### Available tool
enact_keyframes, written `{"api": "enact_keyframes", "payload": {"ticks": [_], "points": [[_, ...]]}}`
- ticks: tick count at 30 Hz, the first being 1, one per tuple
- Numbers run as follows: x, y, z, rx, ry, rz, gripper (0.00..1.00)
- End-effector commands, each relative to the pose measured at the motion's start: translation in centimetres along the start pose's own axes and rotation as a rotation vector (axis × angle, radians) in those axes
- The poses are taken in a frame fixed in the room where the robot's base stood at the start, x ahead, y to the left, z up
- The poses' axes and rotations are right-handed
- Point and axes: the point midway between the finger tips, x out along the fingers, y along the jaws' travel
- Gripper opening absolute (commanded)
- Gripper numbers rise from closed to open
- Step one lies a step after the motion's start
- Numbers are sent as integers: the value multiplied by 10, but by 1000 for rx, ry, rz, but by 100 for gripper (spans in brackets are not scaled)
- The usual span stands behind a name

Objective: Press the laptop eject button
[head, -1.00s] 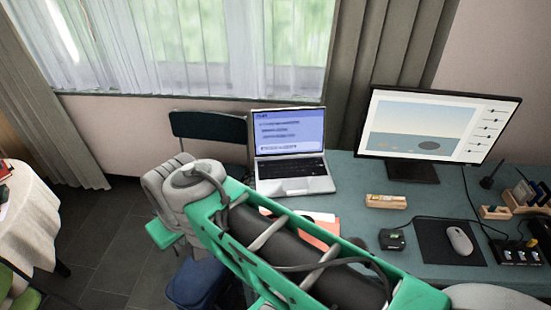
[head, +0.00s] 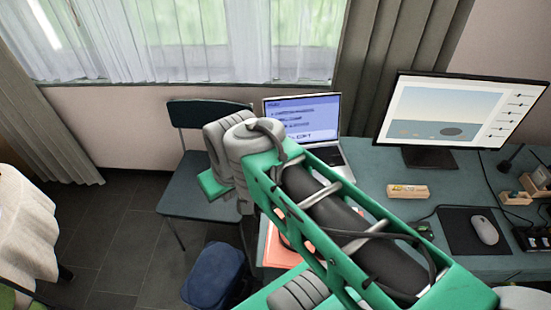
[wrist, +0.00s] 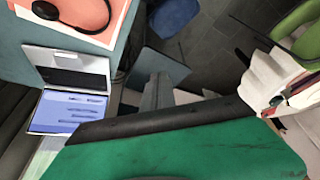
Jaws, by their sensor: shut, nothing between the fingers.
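The open silver laptop (head: 301,117) stands on the teal desk, its blue screen lit with lines of text. My arm covers most of its keyboard in the head view. In the wrist view the laptop (wrist: 100,76) appears upside down at the left, with screen and keyboard side visible. I cannot make out an eject button in either view. My gripper (wrist: 157,84) shows in the wrist view as narrow grey fingers, shut and empty, beyond a green part of my arm. It is to the right of the laptop there and apart from it. The head view does not show the fingers.
The desk (head: 375,178) also holds a monitor (head: 455,112), a small wooden box (head: 408,191), a mouse (head: 484,230) and an orange folder (head: 281,251). A dark chair (head: 190,211) stands left of the laptop.

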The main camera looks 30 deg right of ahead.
Motion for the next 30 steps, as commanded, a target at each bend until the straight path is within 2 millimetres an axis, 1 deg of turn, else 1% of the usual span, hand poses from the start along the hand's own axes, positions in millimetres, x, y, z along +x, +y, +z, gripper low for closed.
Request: {"api": "enact_keyframes", "payload": {"ticks": [1, 2, 5, 6, 8, 9, 11, 12, 14, 15, 18, 21, 24, 30], "points": [[12, 8, -10, -24, 7, -1, 0], [19, 13, -19, -50, 15, -3, 0], [50, 41, -59, -176, 63, -13, 0], [66, 57, -77, -234, 88, -14, 0], [89, 84, -102, -321, 130, -14, 0], [105, 103, -115, -375, 160, -11, 0], [128, 134, -132, -454, 204, -2, 0], [144, 156, -141, -501, 235, 8, 0], [167, 189, -150, -571, 279, 27, 0], [181, 211, -154, -613, 308, 42, 0], [208, 258, -157, -700, 371, 86, 0], [223, 289, -156, -758, 412, 123, 0], [230, 303, -155, -788, 431, 143, 0], [229, 305, -156, -797, 436, 147, 0]]}}
